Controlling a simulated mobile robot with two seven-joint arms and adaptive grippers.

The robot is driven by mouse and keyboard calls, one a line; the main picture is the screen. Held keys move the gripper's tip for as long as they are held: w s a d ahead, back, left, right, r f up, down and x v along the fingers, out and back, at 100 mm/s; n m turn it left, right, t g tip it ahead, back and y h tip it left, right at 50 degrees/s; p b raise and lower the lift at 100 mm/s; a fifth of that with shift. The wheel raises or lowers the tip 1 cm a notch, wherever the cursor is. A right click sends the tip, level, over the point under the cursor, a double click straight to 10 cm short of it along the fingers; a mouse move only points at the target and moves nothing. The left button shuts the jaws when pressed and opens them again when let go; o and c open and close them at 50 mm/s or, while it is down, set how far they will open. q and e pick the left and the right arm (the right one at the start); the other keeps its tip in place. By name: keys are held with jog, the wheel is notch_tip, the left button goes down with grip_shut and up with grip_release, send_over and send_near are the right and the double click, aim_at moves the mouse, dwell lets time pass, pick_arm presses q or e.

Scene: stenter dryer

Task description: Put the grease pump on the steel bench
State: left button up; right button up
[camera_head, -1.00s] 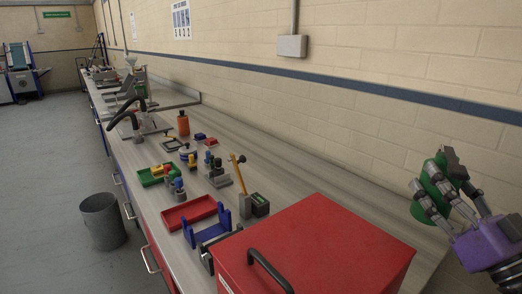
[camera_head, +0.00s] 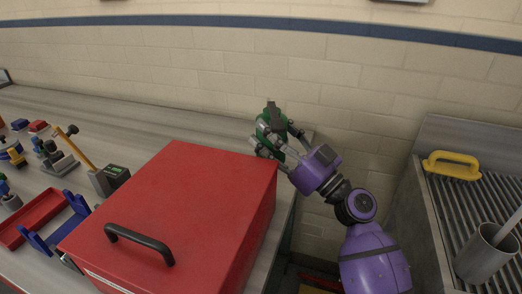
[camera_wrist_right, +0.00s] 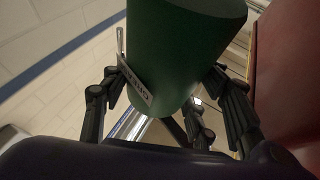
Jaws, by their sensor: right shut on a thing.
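The grease pump is a green cylinder (camera_head: 267,129) with a dark grey top, in the middle of the head view. My right gripper (camera_head: 276,137) is shut on it, beyond the far right corner of the red box. In the right wrist view the green body (camera_wrist_right: 185,50) fills the upper middle, between the black fingers (camera_wrist_right: 170,100), with a small white label on its side. The long bench with a grey, metal-looking top (camera_head: 120,112) runs along the wall to the left. I cannot tell whether the pump touches it. My left gripper is not in view.
A big red box (camera_head: 185,205) with a black handle stands on the bench's near end. Small tools and a red tray (camera_head: 35,215) lie left of it. The bench top along the wall is clear. A ribbed metal surface (camera_head: 445,215) at right holds a yellow handle (camera_head: 452,165) and a grey cup (camera_head: 485,255).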

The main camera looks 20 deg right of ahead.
notch_tip(320, 180, down, 3)
jog(key=shift+w+f, duration=0.1)
notch_tip(320, 180, down, 3)
jog(key=shift+f, duration=0.2)
jog(key=shift+f+b, duration=0.2)
jog(key=shift+b, duration=0.2)
jog(key=o, duration=1.5)
jog(key=shift+c, duration=0.2)
